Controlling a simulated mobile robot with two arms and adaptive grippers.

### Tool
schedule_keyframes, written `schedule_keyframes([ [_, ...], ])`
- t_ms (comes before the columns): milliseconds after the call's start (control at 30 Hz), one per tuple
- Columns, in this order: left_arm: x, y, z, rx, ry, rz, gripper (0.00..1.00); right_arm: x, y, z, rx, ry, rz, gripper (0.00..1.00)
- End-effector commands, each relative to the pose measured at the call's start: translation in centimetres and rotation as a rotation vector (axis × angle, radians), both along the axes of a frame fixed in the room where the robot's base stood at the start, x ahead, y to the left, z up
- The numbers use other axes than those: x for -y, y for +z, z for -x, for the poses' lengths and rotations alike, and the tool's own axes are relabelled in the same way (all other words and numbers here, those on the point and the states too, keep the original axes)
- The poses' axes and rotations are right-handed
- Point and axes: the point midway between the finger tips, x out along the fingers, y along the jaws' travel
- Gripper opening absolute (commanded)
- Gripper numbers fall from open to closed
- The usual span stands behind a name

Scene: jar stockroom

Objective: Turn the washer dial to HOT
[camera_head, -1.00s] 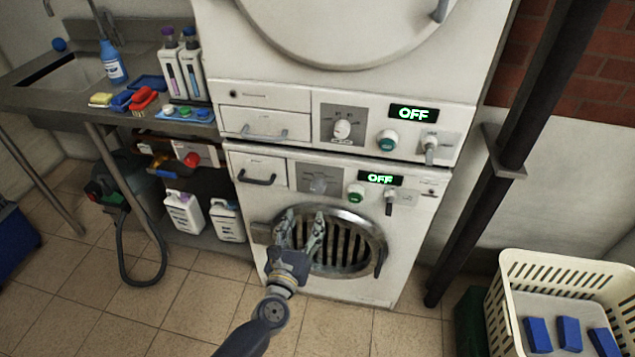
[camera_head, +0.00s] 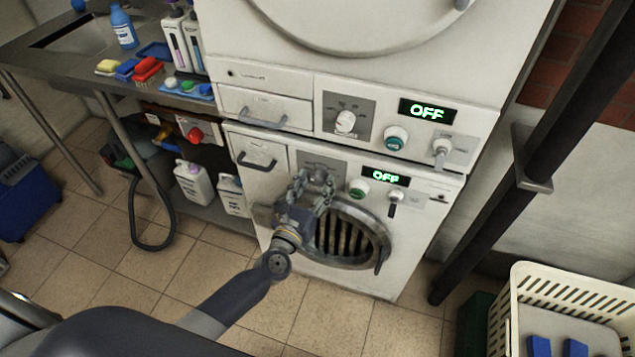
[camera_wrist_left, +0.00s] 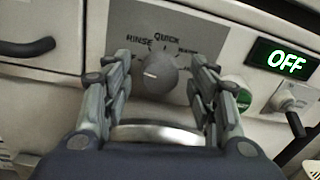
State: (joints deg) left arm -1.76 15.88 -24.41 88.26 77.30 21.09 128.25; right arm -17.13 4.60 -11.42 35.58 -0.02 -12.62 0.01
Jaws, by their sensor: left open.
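The lower machine (camera_head: 405,225) has a grey dial panel with a round grey dial (camera_head: 318,173), partly hidden behind my left gripper (camera_head: 312,184). In the left wrist view the dial (camera_wrist_left: 156,76) has a white mark toward its left side. Labels around it include RINSE and QUICK; others are cut off or covered, and I cannot read HOT. My left gripper (camera_wrist_left: 160,80) is open, with one finger on each side of the dial in this view. I cannot tell whether the fingers touch it. The lower display (camera_head: 385,176) reads OFF. My right gripper is not in view.
Right of the dial are a green button (camera_head: 358,188) and a small lever switch (camera_head: 395,198). A drawer handle (camera_head: 256,161) sits to the left. The upper machine has its own dial (camera_head: 345,121) and OFF display (camera_head: 427,111). A cream basket (camera_head: 520,290) stands lower right.

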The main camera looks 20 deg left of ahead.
Motion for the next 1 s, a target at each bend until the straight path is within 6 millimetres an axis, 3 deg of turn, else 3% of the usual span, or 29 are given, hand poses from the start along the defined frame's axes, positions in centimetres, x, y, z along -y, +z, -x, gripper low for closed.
schedule_keyframes([
  [67,0.0,0.0,0.0,0.0,0.0,0.0,0.49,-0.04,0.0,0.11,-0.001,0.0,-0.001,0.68],
  [233,0.01,0.0,0.0,0.0,0.0,0.0,0.1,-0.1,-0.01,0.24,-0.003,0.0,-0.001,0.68],
  [667,-0.02,0.08,-0.02,0.002,0.002,-0.054,0.09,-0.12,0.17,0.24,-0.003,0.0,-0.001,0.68],
  [1000,0.06,0.21,-0.04,0.011,0.003,-0.297,0.09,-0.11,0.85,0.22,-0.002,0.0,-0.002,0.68],
])
